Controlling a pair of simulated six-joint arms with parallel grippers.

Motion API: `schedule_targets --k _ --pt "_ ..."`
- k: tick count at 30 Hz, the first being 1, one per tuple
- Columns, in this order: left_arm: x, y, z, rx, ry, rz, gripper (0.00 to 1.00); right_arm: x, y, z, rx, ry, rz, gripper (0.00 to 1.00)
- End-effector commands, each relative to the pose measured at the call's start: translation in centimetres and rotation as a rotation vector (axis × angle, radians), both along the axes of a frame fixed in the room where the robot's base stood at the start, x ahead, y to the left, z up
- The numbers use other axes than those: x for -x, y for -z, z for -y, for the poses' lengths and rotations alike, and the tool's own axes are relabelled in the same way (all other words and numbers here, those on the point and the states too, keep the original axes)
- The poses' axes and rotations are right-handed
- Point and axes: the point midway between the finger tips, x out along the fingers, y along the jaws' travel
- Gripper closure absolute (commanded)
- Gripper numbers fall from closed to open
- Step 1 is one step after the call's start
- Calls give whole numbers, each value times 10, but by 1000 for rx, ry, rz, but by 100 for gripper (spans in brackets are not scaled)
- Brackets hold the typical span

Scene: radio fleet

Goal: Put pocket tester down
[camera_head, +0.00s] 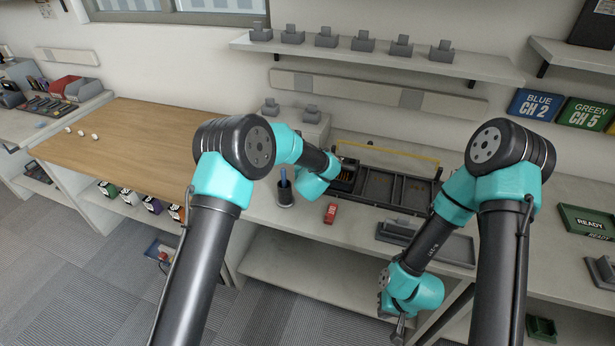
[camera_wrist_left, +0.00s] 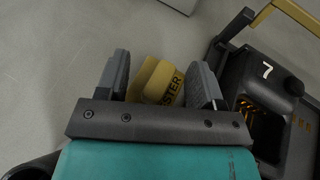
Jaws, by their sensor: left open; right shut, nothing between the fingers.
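The pocket tester (camera_wrist_left: 158,82) is a yellow block with dark lettering, part of which reads "STER". In the left wrist view it lies on the grey bench top between the two dark fingers of my left gripper (camera_wrist_left: 160,80). The fingers are open, with a gap visible on the left side of the tester; contact on the right is unclear. In the head view the tester and left fingers are hidden behind my left arm's wrist. My right gripper (camera_head: 399,328) is shut and empty, low in front of the bench.
A black open tray (camera_head: 395,188) with a yellow handle stands at the back of the bench. A black unit marked 7 (camera_wrist_left: 265,70) sits right of the left gripper. A red box (camera_head: 331,212) and dark cup (camera_head: 284,194) stand near the front edge. The wooden top (camera_head: 130,150) is mostly clear.

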Motion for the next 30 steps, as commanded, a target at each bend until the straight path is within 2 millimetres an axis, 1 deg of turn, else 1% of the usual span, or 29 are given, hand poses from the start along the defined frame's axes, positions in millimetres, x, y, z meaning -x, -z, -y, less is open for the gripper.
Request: schedule_targets --k 5,24,30 --pt "0 0 0 0 0 0 39 0 0 0 0 0 0 100" --pt "0 0 0 0 0 0 99 0 0 0 0 0 0 100" --pt "0 0 0 0 0 1 100 0 0 0 0 0 0 100"
